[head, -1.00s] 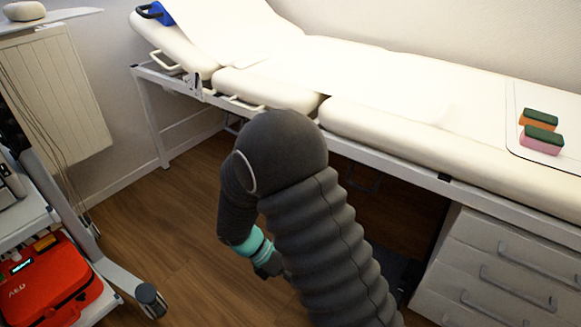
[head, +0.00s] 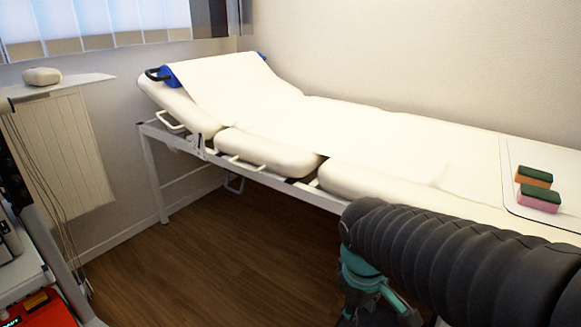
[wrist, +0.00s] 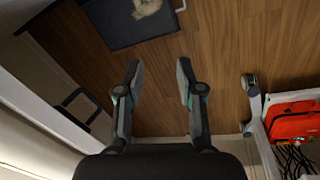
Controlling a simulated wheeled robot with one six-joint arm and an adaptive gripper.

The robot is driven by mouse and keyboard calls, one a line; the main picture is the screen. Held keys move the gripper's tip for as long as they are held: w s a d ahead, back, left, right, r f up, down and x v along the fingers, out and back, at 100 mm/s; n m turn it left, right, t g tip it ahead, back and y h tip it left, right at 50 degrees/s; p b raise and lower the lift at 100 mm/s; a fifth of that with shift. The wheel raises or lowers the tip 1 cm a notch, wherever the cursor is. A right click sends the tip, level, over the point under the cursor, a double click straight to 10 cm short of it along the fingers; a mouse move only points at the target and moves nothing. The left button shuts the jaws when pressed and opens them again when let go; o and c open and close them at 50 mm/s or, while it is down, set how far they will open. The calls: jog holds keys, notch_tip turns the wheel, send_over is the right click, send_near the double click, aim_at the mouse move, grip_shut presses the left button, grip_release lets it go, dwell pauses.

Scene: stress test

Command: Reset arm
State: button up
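My gripper (wrist: 158,85) shows in the wrist view with its two fingers spread apart and nothing between them. It points down over the wooden floor. In the head view my dark sleeved arm reaches in from the lower right, in front of the examination couch. The gripper's fingertips are not clear there.
The padded couch (head: 345,178) with white paper runs along the wall. Two sponges, one orange (head: 534,177) and one pink (head: 540,199), lie on a white tray (head: 515,160). A red case (wrist: 292,121) sits on a cart at right in the wrist view. A dark mat (wrist: 112,30) lies on the floor.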

jog(key=s+d+r+m+t+y, duration=0.1)
jog(key=s+d+r+m+t, duration=0.2)
jog(key=s+r+m+t, duration=0.1)
jog(key=shift+s+r+m, duration=0.9)
jog(key=shift+r+m, duration=0.2)
jog(key=shift+m, duration=0.4)
